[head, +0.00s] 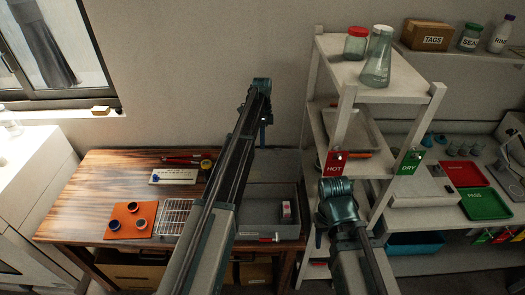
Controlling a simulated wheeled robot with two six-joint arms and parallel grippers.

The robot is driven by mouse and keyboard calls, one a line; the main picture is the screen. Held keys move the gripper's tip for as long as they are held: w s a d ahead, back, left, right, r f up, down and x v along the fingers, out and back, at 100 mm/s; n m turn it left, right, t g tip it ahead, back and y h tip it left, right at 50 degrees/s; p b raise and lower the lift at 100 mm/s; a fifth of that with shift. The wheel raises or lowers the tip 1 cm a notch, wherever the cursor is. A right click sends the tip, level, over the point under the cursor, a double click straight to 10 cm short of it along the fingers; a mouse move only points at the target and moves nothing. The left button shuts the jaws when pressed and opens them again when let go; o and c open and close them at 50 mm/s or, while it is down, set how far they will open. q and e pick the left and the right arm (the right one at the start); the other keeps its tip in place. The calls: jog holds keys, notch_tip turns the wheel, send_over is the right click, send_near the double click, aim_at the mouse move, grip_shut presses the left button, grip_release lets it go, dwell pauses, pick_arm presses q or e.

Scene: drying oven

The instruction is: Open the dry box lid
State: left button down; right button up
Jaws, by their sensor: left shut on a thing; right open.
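The grey dry box (257,213) stands on the right part of the wooden table, with its inside visible from above. A small white and red item (287,210) is inside it. The lid (280,167) looks raised, standing at the box's back edge against the wall. My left arm reaches across the box, and my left gripper (262,136) points down at the lid's top edge. It is shut on what looks like the lid; the contact is small and partly hidden by the arm. My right gripper (319,238) is open and empty, to the right of the box.
An orange mat (125,231) with several small dark-topped cups, a wire rack (174,217) and a white labelled piece (173,177) lie left of the box. A white shelf (327,112) with glassware and HOT and DRY tags stands close on the right. Free wood shows at the table's left.

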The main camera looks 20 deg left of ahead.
pick_arm(q)
jog(key=shift+w+a+f+g, duration=0.2)
jog(key=shift+w+g, duration=0.2)
jog(key=shift+w, duration=0.3)
pick_arm(e)
jog(key=shift+w+a+f, duration=0.15)
jog(key=shift+w+f, duration=0.25)
jog(key=shift+f, duration=0.05)
pick_arm(q)
jog(key=c, duration=0.9)
grip_release()
jog(key=shift+r, duration=0.1)
pick_arm(e)
jog(key=shift+r, duration=0.1)
